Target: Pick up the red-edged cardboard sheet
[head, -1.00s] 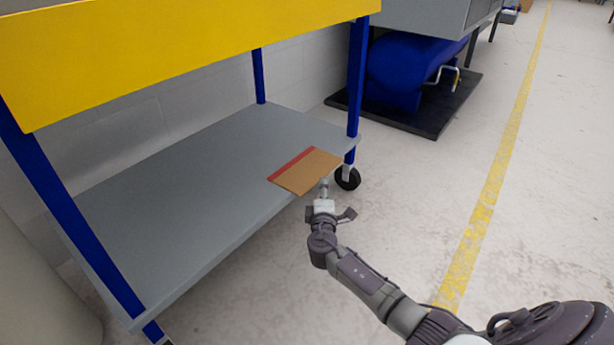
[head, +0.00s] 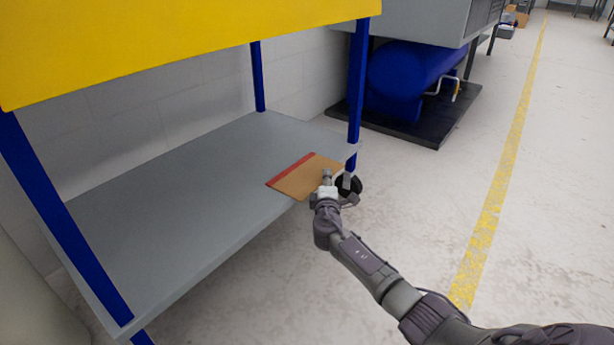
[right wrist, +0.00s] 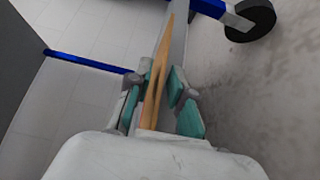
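The red-edged cardboard sheet (head: 302,178) lies flat on the grey lower shelf, near the right front corner, and overhangs the front edge. Its red strip is on the far left side. My right gripper (head: 328,176) is at the sheet's near right edge. In the right wrist view, the sheet (right wrist: 157,80) shows nearly edge-on between the teal finger pads of my right gripper (right wrist: 156,98). The fingers are apart, one on each side of the sheet, with a gap visible on the right. My left gripper is not in view.
The grey shelf (head: 170,215) is otherwise bare. A blue post (head: 356,85) and a black wheel (head: 348,186) stand close to my right gripper. A yellow panel (head: 180,45) hangs above the shelf. The floor to the right is clear.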

